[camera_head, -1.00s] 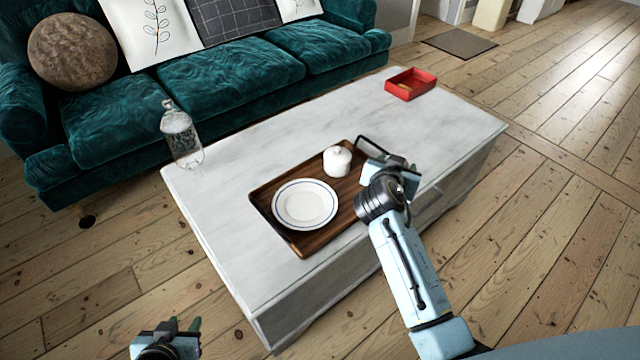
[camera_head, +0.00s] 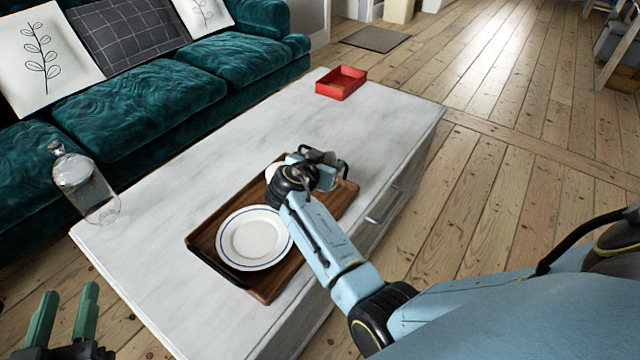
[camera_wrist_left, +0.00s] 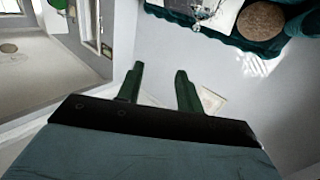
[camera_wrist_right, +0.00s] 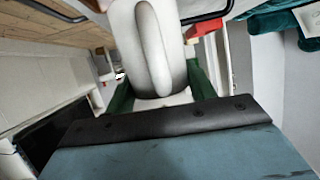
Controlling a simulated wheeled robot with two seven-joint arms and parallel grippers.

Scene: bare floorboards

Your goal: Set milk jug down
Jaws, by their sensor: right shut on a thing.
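The milk jug (camera_wrist_right: 148,40) is white, and its long handle fills the middle of the right wrist view between green fingers. My right gripper (camera_head: 322,158) is shut on it over the far right end of the wooden tray (camera_head: 262,289); in the head view the gripper mostly hides the jug. I cannot tell whether the jug touches the tray. A white lidded pot (camera_head: 271,171) stands on the tray, mostly hidden behind my right wrist. My left gripper (camera_head: 76,292) is open and empty, off the table's near left corner; it also shows in the left wrist view (camera_wrist_left: 160,78).
A white plate with a blue ring (camera_head: 252,238) lies on the tray. A glass bottle (camera_head: 86,187) stands at the table's left corner and a red box (camera_head: 341,83) at its far end. A teal sofa (camera_head: 140,95) runs behind. The table's (camera_head: 215,135) back strip is clear.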

